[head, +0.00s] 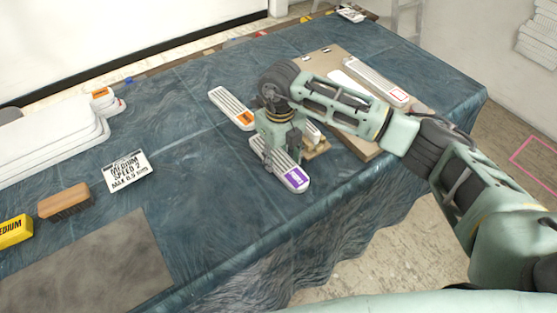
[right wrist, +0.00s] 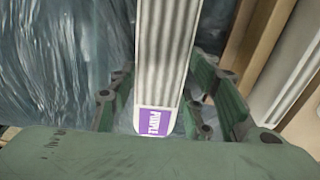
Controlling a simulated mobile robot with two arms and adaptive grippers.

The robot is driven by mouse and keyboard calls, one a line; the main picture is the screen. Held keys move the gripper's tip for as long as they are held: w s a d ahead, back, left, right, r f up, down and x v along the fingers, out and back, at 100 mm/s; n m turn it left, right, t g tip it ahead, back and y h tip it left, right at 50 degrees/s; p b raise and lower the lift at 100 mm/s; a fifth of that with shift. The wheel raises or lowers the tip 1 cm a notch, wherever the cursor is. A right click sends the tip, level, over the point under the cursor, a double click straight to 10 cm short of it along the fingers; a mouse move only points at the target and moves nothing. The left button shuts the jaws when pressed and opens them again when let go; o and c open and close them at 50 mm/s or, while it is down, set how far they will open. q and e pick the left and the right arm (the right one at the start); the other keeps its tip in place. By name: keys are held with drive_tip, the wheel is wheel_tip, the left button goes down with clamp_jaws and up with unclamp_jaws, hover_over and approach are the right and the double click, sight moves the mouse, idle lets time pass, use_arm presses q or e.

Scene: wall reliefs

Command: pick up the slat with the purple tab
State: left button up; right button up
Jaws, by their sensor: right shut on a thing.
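The slat with the purple tab (head: 295,177) is white and grooved and lies at the table's near right part in the head view. In the right wrist view the slat (right wrist: 163,60) runs up the picture with its purple tab at the near end. My right gripper (head: 277,150) is shut on this slat, with a finger on each side of it; the gripper (right wrist: 158,110) hides part of the slat in the head view. I cannot tell whether the slat is lifted clear of the cloth. My left gripper is not in view.
A slat with an orange tab (head: 232,107) lies just behind the gripper. A board (head: 365,148) with a red-tabbed slat (head: 376,80) is to the right. A brush (head: 64,201), a sign card (head: 128,171) and white stacked pieces (head: 50,140) are left. Cloth between is clear.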

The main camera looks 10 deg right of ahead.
drive_tip(key=c, duration=0.5)
drive_tip(key=shift+r, duration=0.1)
